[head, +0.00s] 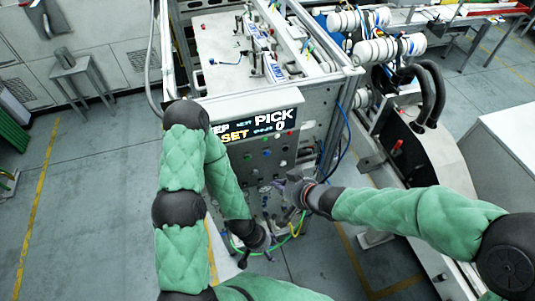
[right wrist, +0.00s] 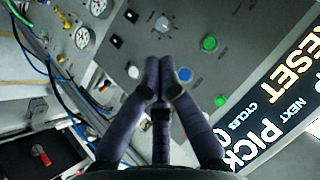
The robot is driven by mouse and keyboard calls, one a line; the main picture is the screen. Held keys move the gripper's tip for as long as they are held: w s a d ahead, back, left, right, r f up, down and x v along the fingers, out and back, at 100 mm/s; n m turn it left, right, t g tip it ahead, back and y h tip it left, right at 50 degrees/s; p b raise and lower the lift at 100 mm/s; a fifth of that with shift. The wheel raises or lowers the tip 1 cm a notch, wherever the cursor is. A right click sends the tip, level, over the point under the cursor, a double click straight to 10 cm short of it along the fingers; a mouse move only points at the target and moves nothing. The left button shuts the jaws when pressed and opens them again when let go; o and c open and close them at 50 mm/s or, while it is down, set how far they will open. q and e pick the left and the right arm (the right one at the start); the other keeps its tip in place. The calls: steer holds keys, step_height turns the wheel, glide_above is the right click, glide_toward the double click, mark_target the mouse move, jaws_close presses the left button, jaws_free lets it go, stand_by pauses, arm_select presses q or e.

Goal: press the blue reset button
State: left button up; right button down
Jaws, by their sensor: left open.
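The blue button (right wrist: 185,74) is on the grey control panel in the right wrist view, just right of my right fingertips in the picture. My right gripper (right wrist: 160,66) has its fingers together and holds nothing that I can see. I cannot tell whether a fingertip touches the panel. In the head view my right gripper (head: 290,188) is at the lower front of the panel. My left gripper (head: 246,262) is open and empty, low in front of the machine.
A display (head: 250,124) reads "PICK" and "SET". Green buttons (right wrist: 209,43), a white button (right wrist: 134,71), a knob (right wrist: 163,24) and gauges (right wrist: 80,37) are nearby. Blue cables (right wrist: 55,85) hang at the panel's side.

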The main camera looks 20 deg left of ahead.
mark_target(267, 154)
steer(key=w+a+p, duration=0.2)
steer(key=w+a, duration=0.2)
steer(key=w, duration=0.3)
steer(key=shift+a, duration=0.4)
stand_by(1.2)
steer(key=shift+w+a+p, duration=0.25)
steer(key=shift+w+p, duration=0.1)
steer(key=shift+p, duration=0.1)
steer(key=shift+w+a, duration=0.15)
steer(key=shift+w, duration=0.15)
stand_by(0.7)
steer(key=shift+s, duration=0.15)
steer(key=shift+s+d, duration=0.4)
steer(key=shift+s, duration=0.1)
stand_by(0.4)
